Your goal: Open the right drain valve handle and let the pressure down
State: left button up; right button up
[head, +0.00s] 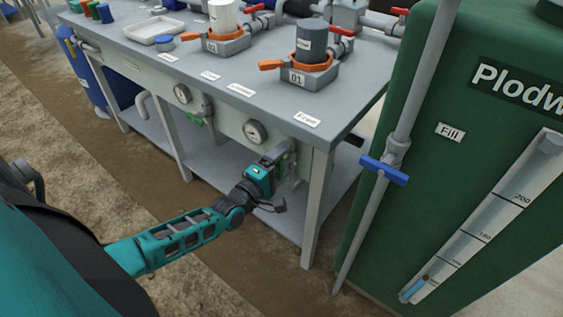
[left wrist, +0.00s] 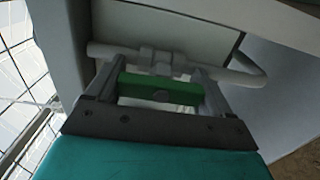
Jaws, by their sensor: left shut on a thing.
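The right drain valve is under the front edge of the bench, below the right gauge (head: 255,132). My left gripper (head: 276,161) reaches it from the front and hides most of it in the head view. In the left wrist view the green drain valve handle (left wrist: 160,91) lies crosswise between the fingers, in front of the pale valve body and pipe (left wrist: 160,60). My left gripper (left wrist: 160,95) is shut on this handle. The handle looks roughly in line with the pipe. The gauge needle is too small to read. My right gripper is not in view.
A bench leg (head: 316,205) stands right of my gripper. A grey pipe with a blue handle (head: 384,171) and a green tank (head: 480,160) are farther right. Filter housings stand on the bench top (head: 225,88).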

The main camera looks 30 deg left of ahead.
pick_arm(q)
jog(key=o, duration=0.9)
jog(key=shift+s, duration=0.1)
jog(key=s, duration=0.4)
jog(key=s+p, duration=0.1)
jog(key=s, duration=0.3)
jog(key=s+a+p, duration=0.1)
jog(key=s, duration=0.3)
jog(key=shift+s, duration=0.35)
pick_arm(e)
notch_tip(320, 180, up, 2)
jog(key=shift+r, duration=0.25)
